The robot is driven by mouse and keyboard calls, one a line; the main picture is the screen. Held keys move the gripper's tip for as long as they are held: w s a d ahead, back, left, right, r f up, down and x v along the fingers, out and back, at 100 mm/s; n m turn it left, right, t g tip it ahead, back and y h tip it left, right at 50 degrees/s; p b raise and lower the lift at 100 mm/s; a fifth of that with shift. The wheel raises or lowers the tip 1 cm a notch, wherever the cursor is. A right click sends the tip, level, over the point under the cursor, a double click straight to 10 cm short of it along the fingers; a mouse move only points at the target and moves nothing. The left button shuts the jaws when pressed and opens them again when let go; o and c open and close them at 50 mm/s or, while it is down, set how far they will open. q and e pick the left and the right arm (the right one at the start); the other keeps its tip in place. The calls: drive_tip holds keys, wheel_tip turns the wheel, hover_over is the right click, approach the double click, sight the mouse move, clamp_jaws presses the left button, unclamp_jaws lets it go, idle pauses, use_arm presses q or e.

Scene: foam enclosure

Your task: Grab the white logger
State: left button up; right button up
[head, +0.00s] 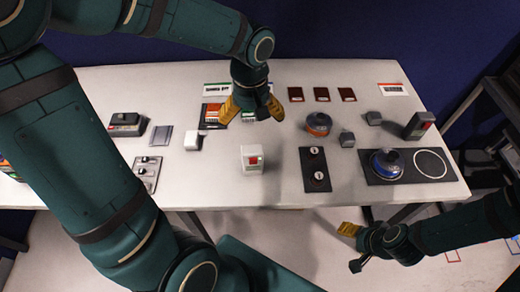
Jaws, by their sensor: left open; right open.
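Two white objects stand on the table (290,80). One is a white box with a red patch (250,151) near the front middle; the other is a smaller plain white block (192,141) to its left. I cannot tell for sure which is the logger. My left gripper (252,110) is open and empty, pointing down over the back middle of the table, behind the white box and apart from it. It partly hides the coloured cards below it. My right gripper (352,247) is open and empty, off the table's front edge at the right.
A panel with two knobs (315,170), an orange-and-grey round device (318,124) and a dark pad with a blue round device (387,163) lie to the right. A dark box (126,124) and a switch panel (147,173) lie left. The table around the white box is clear.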

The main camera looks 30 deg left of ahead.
sight(252, 149)
use_arm(q)
drive_tip(key=f, duration=0.2)
drive_tip(key=f+b, duration=0.1)
drive_tip(key=f, duration=0.4)
drive_tip(key=shift+s+f, duration=0.35)
drive_tip(key=shift+f, duration=0.05)
drive_tip(key=shift+s+f+b, duration=0.1)
drive_tip(key=shift+f+b, duration=0.2)
drive_tip(key=shift+f, duration=0.15)
wheel_tip(252, 149, down, 4)
drive_tip(key=shift+d+f+b, duration=0.15)
drive_tip(key=shift+f+b, duration=0.1)
drive_tip(key=shift+b, duration=0.2)
use_arm(e)
drive_tip(key=shift+s+a+f, duration=0.1)
drive_tip(key=shift+s+f, duration=0.25)
drive_tip(key=shift+f, duration=0.25)
drive_tip(key=shift+s+f, duration=0.35)
drive_tip(key=shift+f, duration=0.25)
use_arm(q)
drive_tip(key=c, duration=1.3)
